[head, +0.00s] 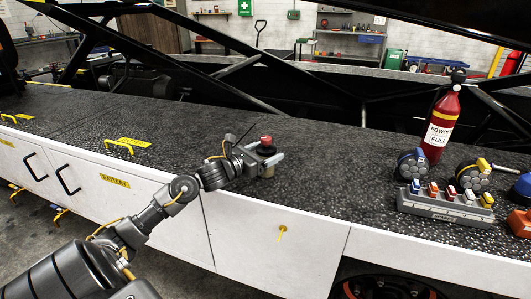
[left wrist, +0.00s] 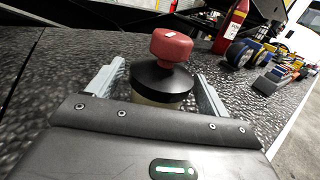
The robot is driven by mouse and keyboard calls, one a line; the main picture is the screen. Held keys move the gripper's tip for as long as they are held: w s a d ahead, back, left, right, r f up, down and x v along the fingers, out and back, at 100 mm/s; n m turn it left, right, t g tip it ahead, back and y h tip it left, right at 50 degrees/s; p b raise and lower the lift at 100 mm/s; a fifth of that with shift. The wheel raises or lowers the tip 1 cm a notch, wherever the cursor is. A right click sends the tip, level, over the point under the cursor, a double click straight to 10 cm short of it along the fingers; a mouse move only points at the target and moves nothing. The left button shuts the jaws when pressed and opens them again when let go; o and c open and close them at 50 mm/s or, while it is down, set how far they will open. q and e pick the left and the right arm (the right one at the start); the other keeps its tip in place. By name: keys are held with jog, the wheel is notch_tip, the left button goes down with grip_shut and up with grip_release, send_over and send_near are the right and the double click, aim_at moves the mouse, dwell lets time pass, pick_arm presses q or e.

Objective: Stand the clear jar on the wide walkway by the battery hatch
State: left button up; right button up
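The jar (head: 268,170) has a pale tan, see-through-looking body, a black lid and a red knob on top. It is upright at the walkway's (head: 330,190) front part, right of the battery hatch; its base seems to be on the surface. In the left wrist view the jar (left wrist: 166,82) is between the fingers of my left gripper (left wrist: 163,92), with narrow gaps seeming to show on both sides. In the head view my left gripper (head: 262,160) reaches around it from the left. The BATTERY label (head: 115,181) is on the white front panel. My right gripper is out of view.
A red fire extinguisher (head: 440,125), round dark blue items (head: 411,165) and a grey rack with coloured blocks (head: 445,205) stand at the right. The dark textured walkway between handle and jar is mostly clear. Black beams run behind.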

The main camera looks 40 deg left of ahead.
pick_arm(q)
jog(key=shift+r, duration=0.1)
jog(key=shift+s, duration=0.25)
jog(key=s, duration=0.3)
jog(key=s+a, duration=0.1)
jog(key=s, duration=0.2)
jog(key=s+a+b, duration=0.1)
jog(key=s, duration=0.3)
jog(key=shift+s, duration=0.1)
jog(key=shift+s+a, duration=0.15)
jog(key=shift+s, duration=0.4)
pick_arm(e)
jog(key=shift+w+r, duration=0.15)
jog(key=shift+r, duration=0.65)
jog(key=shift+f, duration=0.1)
